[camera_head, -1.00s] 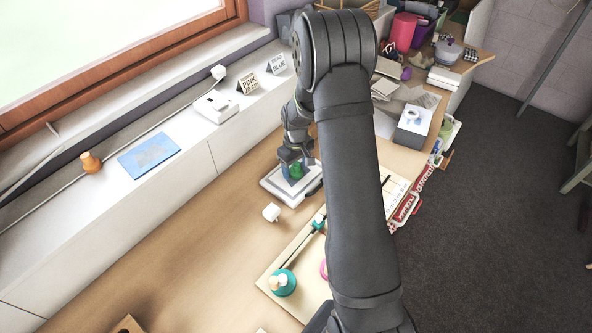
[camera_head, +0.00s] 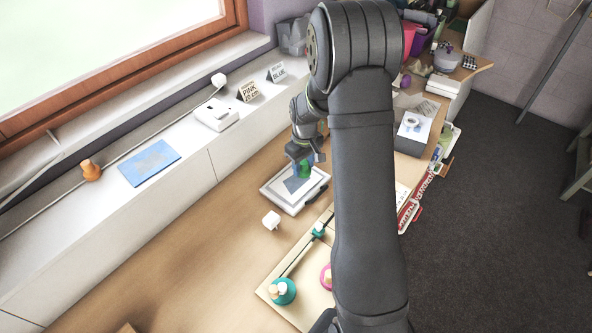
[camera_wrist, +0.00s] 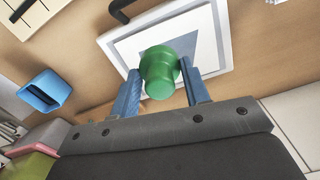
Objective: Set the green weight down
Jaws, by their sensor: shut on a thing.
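The green weight (camera_wrist: 160,70) is a small knobbed cylinder between the two blue fingers of my gripper (camera_wrist: 164,88) in the wrist view. My gripper is shut on it. In the head view the green weight (camera_head: 305,170) shows below my gripper (camera_head: 303,165), over the white square tray (camera_head: 273,193) with a grey patch. The tray also shows in the wrist view (camera_wrist: 118,45), behind the weight. I cannot tell whether the weight's base touches anything.
A white cube-like piece (camera_head: 271,220) stands on the wooden table in front of the tray. A board with a teal spool (camera_head: 283,291) lies nearer. An orange weight (camera_head: 91,170) and a blue sheet (camera_head: 150,162) are on the sill. A blue cup (camera_wrist: 45,92) shows in the wrist view.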

